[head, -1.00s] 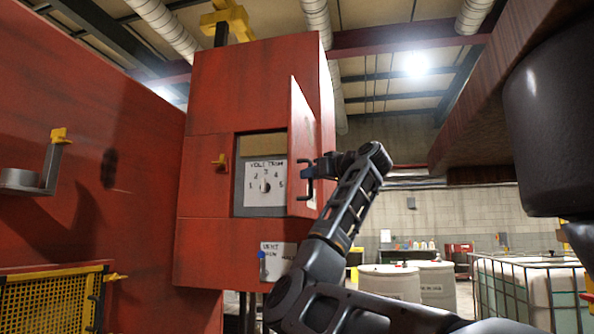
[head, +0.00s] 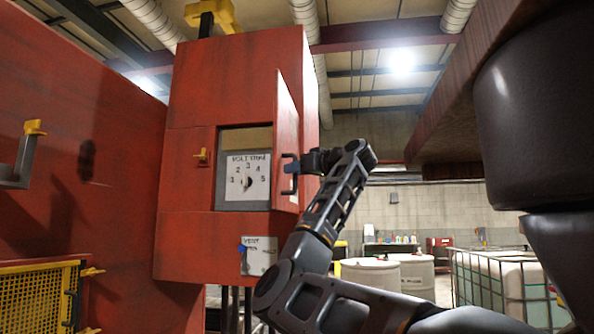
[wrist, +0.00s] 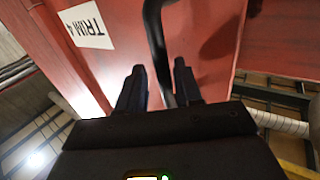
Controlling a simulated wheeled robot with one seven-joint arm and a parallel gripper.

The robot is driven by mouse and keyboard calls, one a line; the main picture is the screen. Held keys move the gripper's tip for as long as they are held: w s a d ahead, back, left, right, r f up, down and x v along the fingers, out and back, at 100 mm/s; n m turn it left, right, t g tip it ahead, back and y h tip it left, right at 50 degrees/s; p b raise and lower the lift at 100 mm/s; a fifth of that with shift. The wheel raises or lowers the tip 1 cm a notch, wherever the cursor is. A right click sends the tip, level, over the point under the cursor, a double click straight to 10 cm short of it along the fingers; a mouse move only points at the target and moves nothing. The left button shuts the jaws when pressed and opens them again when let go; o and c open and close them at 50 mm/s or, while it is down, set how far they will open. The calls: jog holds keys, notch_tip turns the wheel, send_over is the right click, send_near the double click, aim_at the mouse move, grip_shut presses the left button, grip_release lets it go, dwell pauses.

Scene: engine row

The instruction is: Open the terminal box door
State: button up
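The red terminal box (head: 235,75) has its door (head: 287,135) standing open, swung out on the right side of the opening. Inside is a pale dial panel (head: 262,178) with numbers and a knob. The door's dark handle (head: 291,172) is on its near edge. My gripper (head: 296,168) is at this handle. In the wrist view my gripper (wrist: 160,85) has its fingers apart, with the dark handle bar (wrist: 155,35) running between them. Red shows between the left finger and the bar. Contact with the right finger cannot be told.
A red wall with a yellow mesh guard (head: 38,300) stands at left. White drums (head: 372,278) and a caged tank (head: 500,285) stand at right behind my arm.

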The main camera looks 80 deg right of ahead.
jog(key=b+v, duration=0.2)
jog(key=v, duration=0.5)
jog(key=shift+s+a, duration=0.15)
jog(key=shift+s, duration=0.2)
